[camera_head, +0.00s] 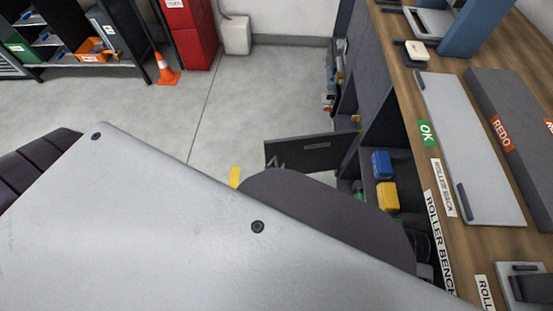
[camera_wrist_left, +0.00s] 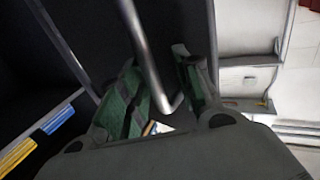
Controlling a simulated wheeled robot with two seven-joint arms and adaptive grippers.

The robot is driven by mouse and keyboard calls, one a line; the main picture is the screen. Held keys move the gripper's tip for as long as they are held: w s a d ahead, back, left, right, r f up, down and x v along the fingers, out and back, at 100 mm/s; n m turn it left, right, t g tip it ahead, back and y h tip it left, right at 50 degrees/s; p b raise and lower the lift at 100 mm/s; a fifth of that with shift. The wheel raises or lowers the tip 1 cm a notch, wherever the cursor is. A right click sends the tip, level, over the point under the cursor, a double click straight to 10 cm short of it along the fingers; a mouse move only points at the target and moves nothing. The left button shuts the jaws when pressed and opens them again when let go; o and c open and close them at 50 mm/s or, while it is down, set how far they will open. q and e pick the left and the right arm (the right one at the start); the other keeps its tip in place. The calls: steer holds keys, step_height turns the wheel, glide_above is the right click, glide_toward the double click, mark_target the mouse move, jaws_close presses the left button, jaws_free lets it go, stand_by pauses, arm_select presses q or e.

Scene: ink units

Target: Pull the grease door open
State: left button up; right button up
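The grease door is seemingly the dark panel (camera_head: 310,152) standing out from the bench front in the head view; its small label is too blurred to read. In the left wrist view a bent metal bar handle (camera_wrist_left: 145,52) runs in front of a dark surface. My left gripper (camera_wrist_left: 160,75) has its green-padded fingers apart, one on each side of the bar. I see a gap beside the bar and cannot tell whether either pad touches it. In the head view my left gripper (camera_head: 275,163) is mostly hidden by my arm. My right gripper is out of view.
The wooden roller bench (camera_head: 405,90) runs along the right. Blue (camera_head: 381,164) and yellow (camera_head: 387,196) containers sit in its open front. Floor (camera_head: 235,110) is clear left of the panel. An orange cone (camera_head: 166,70) stands farther back by a shelf.

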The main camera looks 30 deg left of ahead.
arm_select(q)
steer(key=s, duration=1.1)
steer(key=shift+s, duration=0.3)
steer(key=shift+a, duration=0.1)
steer(key=shift+s, duration=0.1)
stand_by(0.4)
